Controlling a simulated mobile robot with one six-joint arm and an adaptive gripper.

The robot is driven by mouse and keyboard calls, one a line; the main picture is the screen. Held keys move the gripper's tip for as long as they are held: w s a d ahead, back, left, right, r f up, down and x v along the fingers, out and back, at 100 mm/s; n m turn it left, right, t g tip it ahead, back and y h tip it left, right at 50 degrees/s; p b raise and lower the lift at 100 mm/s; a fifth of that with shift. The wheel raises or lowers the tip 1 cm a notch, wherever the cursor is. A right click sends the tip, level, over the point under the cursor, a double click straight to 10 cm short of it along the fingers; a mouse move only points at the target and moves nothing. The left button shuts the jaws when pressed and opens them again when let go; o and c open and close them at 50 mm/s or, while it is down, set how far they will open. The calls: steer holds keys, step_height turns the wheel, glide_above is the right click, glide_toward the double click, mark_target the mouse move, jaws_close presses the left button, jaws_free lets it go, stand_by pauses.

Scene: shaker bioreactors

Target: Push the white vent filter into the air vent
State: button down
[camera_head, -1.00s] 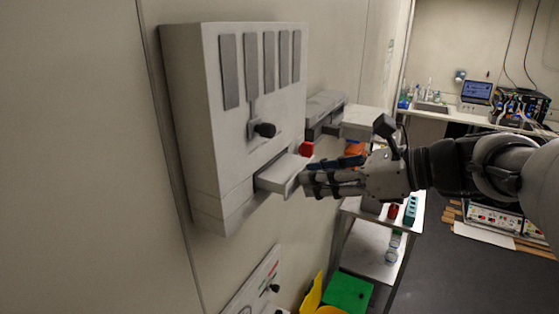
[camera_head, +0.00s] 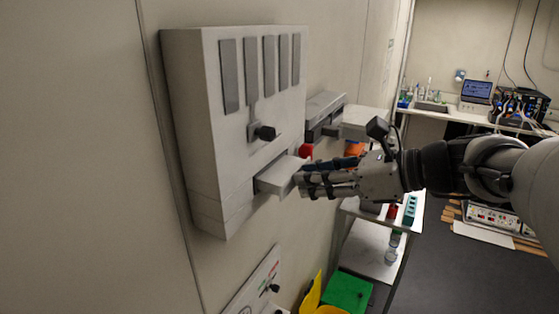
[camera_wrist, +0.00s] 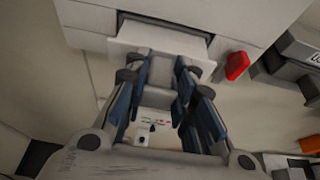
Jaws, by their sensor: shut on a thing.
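The white vent filter (camera_head: 282,175) is a flat, drawer-like piece. It sticks partly out of a dark slot, the air vent (camera_head: 258,186), low on the front of a white wall box (camera_head: 250,115). In the wrist view the filter (camera_wrist: 160,38) spans the top middle, with the dark vent opening (camera_wrist: 165,22) above it. My gripper (camera_head: 303,183) is shut on the filter's outer end. In the wrist view my gripper's blue-padded fingers (camera_wrist: 163,75) stand on both sides of a pale grip part. The filter's inner end is hidden in the box.
A black knob (camera_head: 265,132) sticks out of the box above the vent. A red part (camera_head: 306,151) is close behind the filter. A second wall unit (camera_head: 325,112) and a shelf cart (camera_head: 375,250) stand beyond. A lower panel (camera_head: 252,285) is below.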

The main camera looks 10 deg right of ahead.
mark_target(293, 171)
steer(key=shift+w+a+p, duration=0.4)
steer(key=shift+w+a, duration=0.3)
steer(key=shift+a, duration=0.25)
steer(key=shift+w+a+p, duration=0.35)
steer(key=shift+w+a, duration=0.35)
steer(key=shift+a, duration=0.25)
stand_by(2.6)
steer(key=c, duration=1.2)
jaws_free()
steer(key=shift+c, duration=0.2)
